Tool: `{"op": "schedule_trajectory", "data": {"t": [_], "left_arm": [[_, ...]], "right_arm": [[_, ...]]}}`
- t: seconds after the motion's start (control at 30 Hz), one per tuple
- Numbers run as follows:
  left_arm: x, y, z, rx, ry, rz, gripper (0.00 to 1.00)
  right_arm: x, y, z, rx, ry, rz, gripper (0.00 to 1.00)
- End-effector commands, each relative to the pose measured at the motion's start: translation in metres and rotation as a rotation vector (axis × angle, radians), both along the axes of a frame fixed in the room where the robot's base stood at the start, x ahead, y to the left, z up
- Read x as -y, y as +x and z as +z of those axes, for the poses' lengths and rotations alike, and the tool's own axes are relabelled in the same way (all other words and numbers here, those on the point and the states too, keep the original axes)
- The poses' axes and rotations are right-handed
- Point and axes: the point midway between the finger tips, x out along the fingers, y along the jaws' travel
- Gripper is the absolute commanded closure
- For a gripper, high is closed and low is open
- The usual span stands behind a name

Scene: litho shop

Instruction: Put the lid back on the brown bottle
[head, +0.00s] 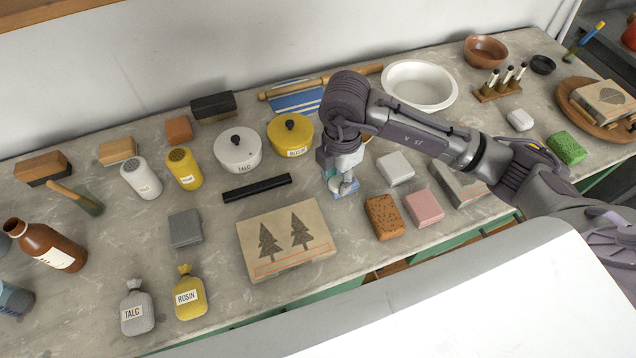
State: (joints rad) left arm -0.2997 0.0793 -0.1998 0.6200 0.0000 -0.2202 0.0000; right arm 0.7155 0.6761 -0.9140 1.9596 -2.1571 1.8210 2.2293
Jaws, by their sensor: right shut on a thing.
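The brown bottle (48,246) with a white label stands at the left of the bench. Its narrow neck points to the upper left, and its mouth looks dark and uncovered. My right gripper (344,184) is low over the middle of the bench, far to the right of the bottle. It is shut on a small greyish thing, mostly hidden by the fingers. I cannot tell from this view whether that is the lid. A small blue block lies just under or behind the fingertips. My left gripper is not in view.
Between gripper and bottle are a carved tree block (286,240), a black bar (257,188), the talc pot (238,150), the rosin pot (291,135), shakers (184,168), a grey block (185,228) and small sacks (189,297). Bare bench shows right of the bottle.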

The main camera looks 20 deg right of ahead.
Motion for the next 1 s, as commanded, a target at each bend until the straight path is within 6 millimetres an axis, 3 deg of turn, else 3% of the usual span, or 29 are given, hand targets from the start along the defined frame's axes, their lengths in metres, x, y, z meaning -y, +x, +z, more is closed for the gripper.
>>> {"op": "schedule_trajectory", "data": {"t": [0.1,0.33,0.83,0.87,1.0], "left_arm": [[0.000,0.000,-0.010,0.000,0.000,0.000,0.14],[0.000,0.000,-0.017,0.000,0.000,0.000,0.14],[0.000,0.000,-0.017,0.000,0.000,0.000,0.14],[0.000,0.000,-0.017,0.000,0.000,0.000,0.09],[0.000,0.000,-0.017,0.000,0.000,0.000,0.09]], "right_arm": [[0.022,-0.016,0.013,0.002,-0.003,-0.001,0.77],[0.047,-0.036,0.034,0.000,-0.001,-0.001,0.77],[0.053,-0.042,0.040,-0.001,0.001,0.000,0.77],[0.053,-0.042,0.040,-0.001,0.001,0.000,0.77],[0.053,-0.042,0.040,-0.001,0.001,0.000,0.77]]}}
